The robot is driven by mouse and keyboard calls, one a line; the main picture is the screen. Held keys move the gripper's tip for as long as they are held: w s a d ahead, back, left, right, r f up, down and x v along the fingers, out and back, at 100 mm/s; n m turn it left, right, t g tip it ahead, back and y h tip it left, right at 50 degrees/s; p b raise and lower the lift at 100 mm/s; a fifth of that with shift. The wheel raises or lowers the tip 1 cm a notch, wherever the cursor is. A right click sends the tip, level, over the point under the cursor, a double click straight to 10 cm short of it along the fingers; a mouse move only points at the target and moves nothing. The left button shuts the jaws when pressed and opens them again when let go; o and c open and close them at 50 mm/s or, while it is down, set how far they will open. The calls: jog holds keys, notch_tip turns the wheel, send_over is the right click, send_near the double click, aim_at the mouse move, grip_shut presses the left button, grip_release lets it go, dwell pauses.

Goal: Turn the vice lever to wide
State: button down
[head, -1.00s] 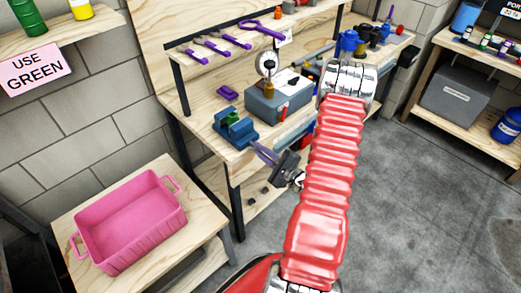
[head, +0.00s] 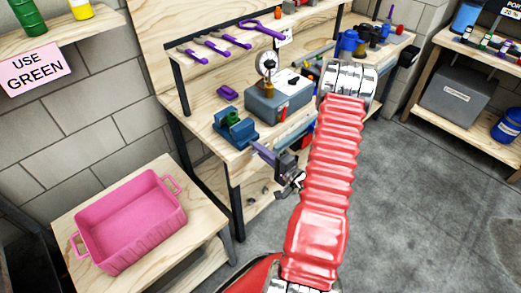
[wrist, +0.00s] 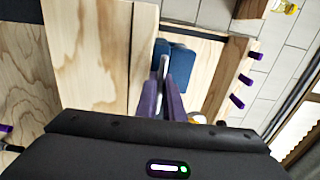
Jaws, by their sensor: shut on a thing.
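The blue vice (head: 243,133) with a green part (head: 233,117) sits at the front left corner of the workbench. In the wrist view its blue body (wrist: 182,62) is just beyond my fingers. My gripper (head: 255,146) has purple fingers and reaches the vice's front side from the right. In the wrist view my gripper (wrist: 165,85) is shut on a thin grey bar, the vice lever (wrist: 163,66). Most of the lever is hidden by the fingers, and its exact angle is hard to tell.
A grey box machine (head: 280,98) stands right of the vice, and a small purple block (head: 228,92) lies behind it. Purple-handled tools (head: 215,45) hang on the shelf above. A pink bin (head: 130,222) stands on a low table at the left. Grey floor is open at the right.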

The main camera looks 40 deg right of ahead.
jog(key=shift+a+f, duration=0.25)
jog(key=c, duration=2.2)
grip_release()
jog(key=o, duration=0.3)
jog(key=shift+d+r, duration=0.15)
jog(key=shift+o, duration=0.2)
jog(key=s, duration=1.3)
jog(key=shift+s+d, duration=0.2)
jog(key=shift+s, duration=0.2)
